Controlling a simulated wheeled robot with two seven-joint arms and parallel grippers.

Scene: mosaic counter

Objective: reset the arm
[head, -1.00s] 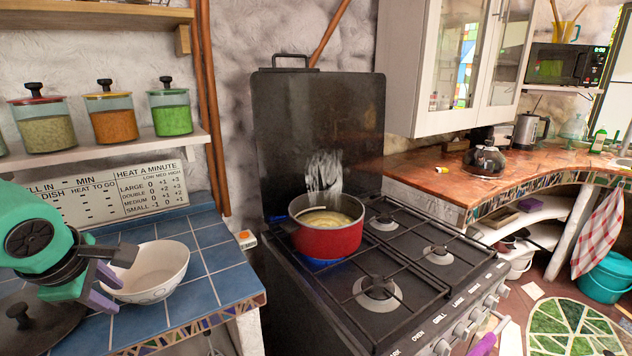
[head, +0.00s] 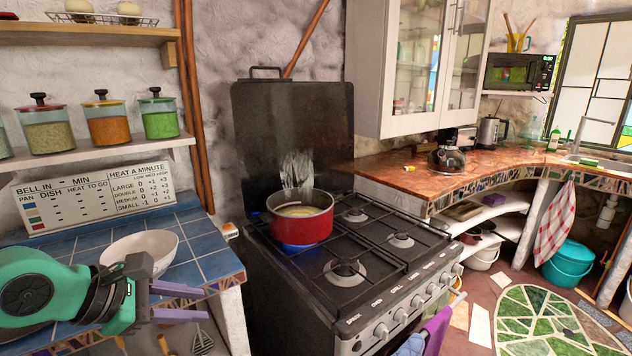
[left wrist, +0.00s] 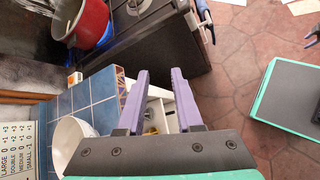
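My left gripper (head: 205,303) is open, with its two purple fingers apart and nothing between them. In the head view it hangs in front of the blue tiled counter (head: 202,262), near its front right corner. The white bowl (head: 150,247) sits upright on the counter behind the gripper, partly hidden by it. In the left wrist view the open fingers (left wrist: 160,72) point past the counter corner, and the bowl (left wrist: 72,145) is at lower left, apart from the fingers.
A red pot (head: 302,227) with pale contents stands on a back burner of the stove (head: 345,300). A purple cloth (head: 437,332) hangs at the stove front. Open floor (left wrist: 235,60) lies to the right.

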